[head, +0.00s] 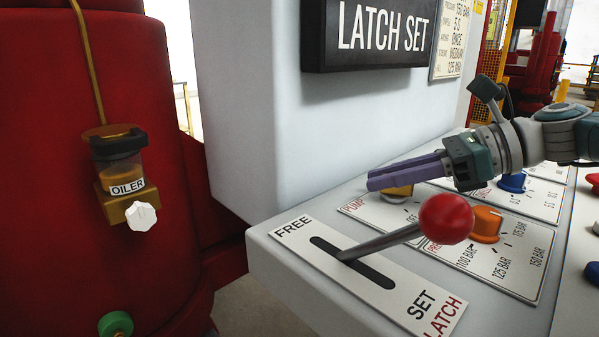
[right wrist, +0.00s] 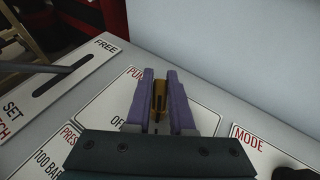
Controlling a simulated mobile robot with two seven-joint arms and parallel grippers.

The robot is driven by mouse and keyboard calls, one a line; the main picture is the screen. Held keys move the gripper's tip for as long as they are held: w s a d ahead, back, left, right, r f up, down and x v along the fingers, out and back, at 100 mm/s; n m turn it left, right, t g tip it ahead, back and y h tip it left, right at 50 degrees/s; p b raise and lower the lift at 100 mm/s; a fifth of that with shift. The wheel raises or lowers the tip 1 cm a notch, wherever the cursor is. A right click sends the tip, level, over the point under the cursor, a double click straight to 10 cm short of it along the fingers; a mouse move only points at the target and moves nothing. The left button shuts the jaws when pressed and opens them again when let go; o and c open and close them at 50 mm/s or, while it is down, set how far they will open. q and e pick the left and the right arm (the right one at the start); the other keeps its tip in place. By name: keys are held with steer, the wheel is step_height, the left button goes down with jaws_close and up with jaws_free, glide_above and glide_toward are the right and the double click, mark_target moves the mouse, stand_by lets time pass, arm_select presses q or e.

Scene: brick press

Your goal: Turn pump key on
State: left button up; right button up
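The pump key (head: 397,192) is a gold knob on the PUMP plate of the sloping console, partly hidden under my right gripper's fingers in the head view. My right gripper (head: 405,172) comes in from the right with its purple fingers close together over the key. In the right wrist view the gold key (right wrist: 159,98) sits between the two fingers, which look closed against its sides. An OFF mark (right wrist: 135,178) shows on the plate near the key. The key's exact turn angle is hard to tell. My left gripper is not in view.
A latch lever with a red ball (head: 446,218) stands close in front of the gripper. An orange pressure knob (head: 487,223) and a blue knob (head: 511,182) are nearby. A LATCH SET sign (head: 381,35) hangs above. A red column with an oiler (head: 122,170) stands left.

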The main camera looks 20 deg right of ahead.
steer(key=o, duration=0.4)
steer(key=shift+o, duration=0.2)
steer(key=v, duration=1)
